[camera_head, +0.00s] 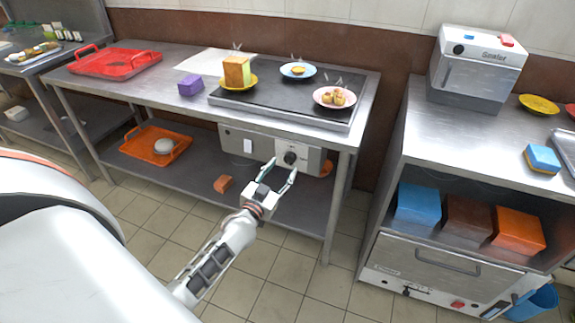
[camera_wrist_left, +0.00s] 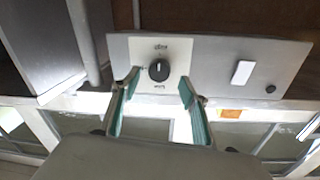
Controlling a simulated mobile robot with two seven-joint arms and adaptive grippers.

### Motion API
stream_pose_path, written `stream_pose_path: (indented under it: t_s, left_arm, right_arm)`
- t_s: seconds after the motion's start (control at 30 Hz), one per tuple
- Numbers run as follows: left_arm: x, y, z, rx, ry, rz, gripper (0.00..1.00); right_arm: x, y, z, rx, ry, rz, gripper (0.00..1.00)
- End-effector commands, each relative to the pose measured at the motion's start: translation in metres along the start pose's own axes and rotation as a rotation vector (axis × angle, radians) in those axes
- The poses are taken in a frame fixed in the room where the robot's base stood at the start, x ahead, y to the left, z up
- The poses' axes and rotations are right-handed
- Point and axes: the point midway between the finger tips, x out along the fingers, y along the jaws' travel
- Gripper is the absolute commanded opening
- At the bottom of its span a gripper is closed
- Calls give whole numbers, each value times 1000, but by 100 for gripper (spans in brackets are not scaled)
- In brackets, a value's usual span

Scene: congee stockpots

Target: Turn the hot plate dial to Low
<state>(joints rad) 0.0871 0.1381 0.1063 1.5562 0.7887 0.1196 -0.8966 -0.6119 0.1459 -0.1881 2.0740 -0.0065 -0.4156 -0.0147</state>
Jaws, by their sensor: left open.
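The hot plate (camera_head: 290,102) is a dark flat top set in the steel table. Its grey control panel (camera_head: 255,146) hangs under the table's front edge. The black dial (camera_head: 290,158) is on a pale square plate on the panel. The dial also shows in the left wrist view (camera_wrist_left: 159,70), with a light mark on it and small lettering above and below, too small to read surely. My left gripper (camera_head: 283,167) is open and empty in front of the panel. In the left wrist view its teal-padded fingers (camera_wrist_left: 159,87) stand on either side of the dial, apart from it.
A white switch (camera_head: 248,146) is beside the dial on the panel. Plates of steaming food, such as the yellow plate (camera_head: 222,83), stand on the hot plate. An orange tray (camera_head: 157,147) lies on the lower shelf. A steel counter (camera_head: 425,118) stands at the right.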

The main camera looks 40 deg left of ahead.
Motion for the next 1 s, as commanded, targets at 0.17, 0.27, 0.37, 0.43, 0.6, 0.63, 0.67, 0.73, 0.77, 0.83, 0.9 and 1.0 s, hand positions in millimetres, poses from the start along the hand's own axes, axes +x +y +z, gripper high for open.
stream_pose_path:
  t_s: [0.17, 0.27, 0.37, 0.43, 0.6, 0.63, 0.67, 0.73, 0.77, 0.83, 0.9, 1.0]
  left_arm:
    - [24, 1, 4, 1, -3, 1, 44]
    - [32, 1, 3, 0, -3, 1, 44]
    - [36, 1, 2, 0, -3, 2, 44]
    - [37, 1, 2, 1, -3, 2, 44]
    - [37, 1, 1, 1, -2, 2, 44]
    - [37, 1, 1, 1, -2, 2, 44]
    - [37, 1, 1, 1, -2, 2, 37]
    - [37, 1, 1, 1, -2, 2, 19]
    - [37, 1, 1, 1, -2, 2, 11]
    - [37, 0, 1, 1, -2, 2, 6]
    - [37, 0, 1, 1, -2, 2, 6]
    - [37, 0, 1, -4, -2, 1, 6]
  right_arm:
    - [1, -4, 1, 6, 2, -5, 0]
    - [1, -3, -5, 7, 13, -3, 0]
    - [2, -2, -8, 7, 19, -1, 0]
    - [3, -1, -10, 6, 22, 0, 0]
    - [5, 0, -14, 4, 29, 2, 0]
    - [5, 0, -14, 4, 29, 2, 0]
    - [5, 1, -14, 4, 29, 2, 0]
    - [5, 1, -13, 3, 28, 1, 0]
    - [5, 0, -13, 3, 28, 1, 0]
    - [5, 0, -12, 1, 26, 0, 0]
    - [4, 0, -11, 0, 25, 0, 0]
    - [4, 0, -9, -2, 22, -2, 0]
